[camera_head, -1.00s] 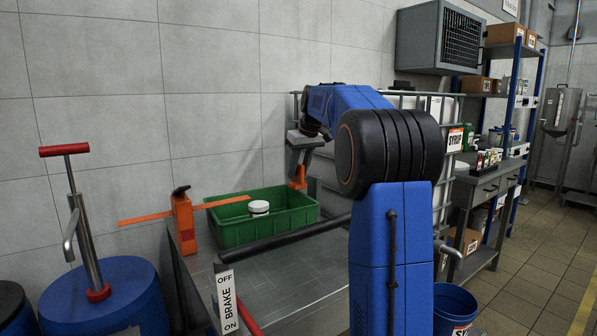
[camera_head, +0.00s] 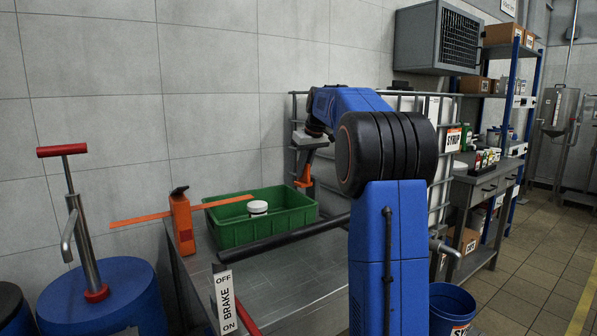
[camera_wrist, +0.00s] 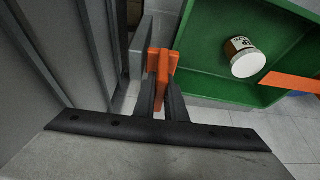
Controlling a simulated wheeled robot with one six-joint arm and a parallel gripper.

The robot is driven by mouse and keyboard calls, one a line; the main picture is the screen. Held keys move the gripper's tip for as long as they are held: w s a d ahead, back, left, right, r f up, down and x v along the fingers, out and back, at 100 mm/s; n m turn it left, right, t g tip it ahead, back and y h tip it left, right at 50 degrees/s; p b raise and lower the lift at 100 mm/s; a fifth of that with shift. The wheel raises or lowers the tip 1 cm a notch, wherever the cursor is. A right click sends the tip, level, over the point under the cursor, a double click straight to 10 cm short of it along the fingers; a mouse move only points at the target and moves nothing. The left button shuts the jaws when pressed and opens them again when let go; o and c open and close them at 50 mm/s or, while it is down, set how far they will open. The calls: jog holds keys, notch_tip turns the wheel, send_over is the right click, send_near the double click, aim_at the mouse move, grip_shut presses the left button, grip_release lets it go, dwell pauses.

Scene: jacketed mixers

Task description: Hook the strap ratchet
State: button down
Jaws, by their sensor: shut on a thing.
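An upright orange ratchet block (camera_head: 181,222) with a black top stands at the left end of the grey table. A flat orange strap (camera_head: 228,201) runs past it and over the green crate; the strap also shows in the wrist view (camera_wrist: 292,83). My gripper (camera_head: 306,166) is beyond the crate's right end, pointing down. It is shut on an orange piece (camera_wrist: 161,64), which also shows below the fingers in the head view (camera_head: 303,183). The piece is beside the crate's corner, close to a grey upright part. Whether it touches either is unclear.
A black bar (camera_head: 285,238) crosses in front of the crate. A caged white tank (camera_head: 447,112) marked SYRUP stands behind my arm. The front tabletop (camera_head: 275,282) is largely clear.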

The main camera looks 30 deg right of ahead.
jog(key=c, duration=1.8)
grip_release()
jog(key=v, duration=1.7)
jog(key=shift+s+r, duration=0.15)
jog(key=shift+c, duration=0.6)
